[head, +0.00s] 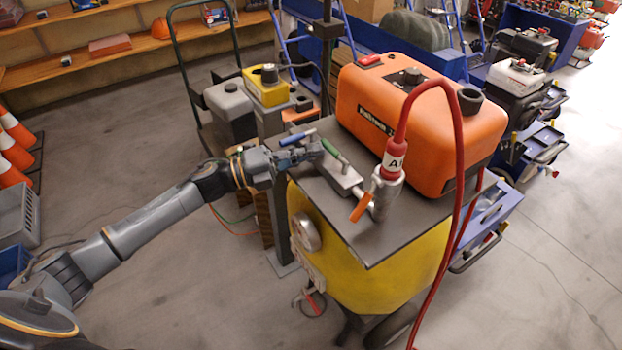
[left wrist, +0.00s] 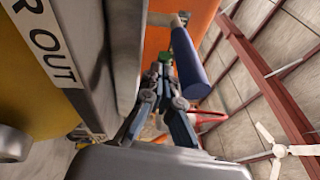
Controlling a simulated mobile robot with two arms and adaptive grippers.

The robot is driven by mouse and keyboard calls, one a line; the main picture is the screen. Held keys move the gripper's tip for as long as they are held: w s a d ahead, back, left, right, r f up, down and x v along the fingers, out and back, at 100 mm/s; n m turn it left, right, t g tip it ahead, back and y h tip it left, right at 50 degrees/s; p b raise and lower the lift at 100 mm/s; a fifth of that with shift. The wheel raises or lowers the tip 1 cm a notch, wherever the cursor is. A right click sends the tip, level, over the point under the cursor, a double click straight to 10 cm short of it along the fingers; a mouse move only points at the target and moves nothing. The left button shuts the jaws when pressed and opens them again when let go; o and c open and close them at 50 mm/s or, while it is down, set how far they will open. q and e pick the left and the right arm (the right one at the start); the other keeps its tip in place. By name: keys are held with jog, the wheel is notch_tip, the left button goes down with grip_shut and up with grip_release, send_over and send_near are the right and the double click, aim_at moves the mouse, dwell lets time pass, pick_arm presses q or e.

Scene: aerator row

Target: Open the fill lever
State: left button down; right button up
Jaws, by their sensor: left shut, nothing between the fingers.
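My left gripper (head: 316,151) is at the left edge of the yellow cart's dark top and is shut and empty. A blue-handled lever (head: 297,138) is right by its fingers, and a green-handled lever (head: 335,151) is just past the fingertips. An orange-handled lever (head: 361,208) hangs nearer on the metal fitting. No readable label shows which lever is the fill lever. In the left wrist view, the blue handle (left wrist: 188,62) is just right of the shut fingers (left wrist: 158,70); contact is unclear. Green (left wrist: 166,57) shows past the tips. My right gripper is out of view.
An orange tank (head: 430,125) stands on the cart top (head: 385,240). A red hose (head: 460,150) marked A arches up from the fitting and down in front. A yellow-topped unit (head: 265,85) stands behind the gripper. Open floor (head: 170,280) is at left.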

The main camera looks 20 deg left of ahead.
pick_arm(q)
jog(key=shift+r, duration=0.1)
dwell(0.5)
